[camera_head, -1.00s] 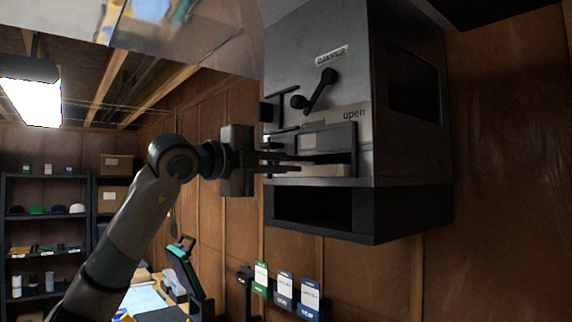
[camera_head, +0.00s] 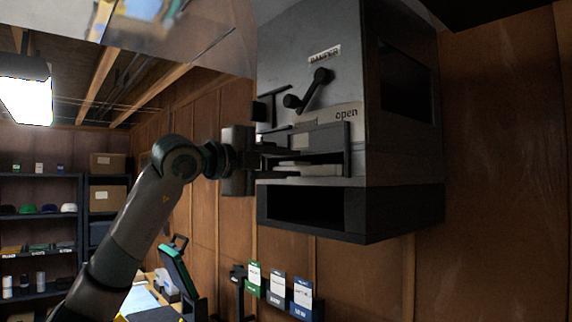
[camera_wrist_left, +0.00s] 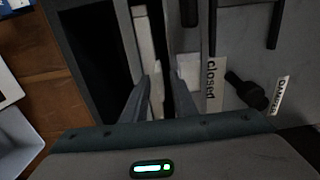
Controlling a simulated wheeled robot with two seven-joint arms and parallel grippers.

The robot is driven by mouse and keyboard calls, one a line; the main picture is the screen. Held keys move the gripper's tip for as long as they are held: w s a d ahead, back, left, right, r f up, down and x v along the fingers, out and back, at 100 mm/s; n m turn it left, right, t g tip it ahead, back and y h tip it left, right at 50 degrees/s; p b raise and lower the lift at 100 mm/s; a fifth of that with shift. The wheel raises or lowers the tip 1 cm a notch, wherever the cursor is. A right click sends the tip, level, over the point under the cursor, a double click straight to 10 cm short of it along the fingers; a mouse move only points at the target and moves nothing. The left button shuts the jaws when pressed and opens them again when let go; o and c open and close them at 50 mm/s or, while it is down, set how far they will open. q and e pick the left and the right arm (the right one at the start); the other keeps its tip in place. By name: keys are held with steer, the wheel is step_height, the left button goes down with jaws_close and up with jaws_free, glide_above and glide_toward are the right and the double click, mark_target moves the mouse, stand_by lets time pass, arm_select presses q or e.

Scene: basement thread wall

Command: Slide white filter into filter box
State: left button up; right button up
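The filter box (camera_head: 405,160) is a grey and black cabinet on the wooden wall. The white filter (camera_head: 312,170) shows as a pale flat strip in the slot on its front, mostly inside. It also shows in the left wrist view as a narrow white strip (camera_wrist_left: 143,38). My left gripper (camera_head: 290,160) is at the slot, its fingers pointing into it. In the left wrist view the fingers (camera_wrist_left: 165,82) stand apart at the filter's near end, with a dark gap between; whether they touch it is unclear. My right gripper is not in view.
A dark opening (camera_head: 305,207) lies below. Several coloured packets (camera_head: 278,284) hang under the box. Shelves (camera_head: 40,215) stand far left.

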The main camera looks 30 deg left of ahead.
arm_select(q)
steer(key=shift+s+a, duration=0.1)
steer(key=shift+s, duration=0.05)
steer(key=shift+s+a+f+b, duration=0.1)
steer(key=shift+s+a+b, duration=0.1)
steer(key=shift+s+b, duration=0.4)
steer(key=b+v, duration=0.6)
steer(key=v, duration=1)
steer(key=shift+w+d, duration=0.1)
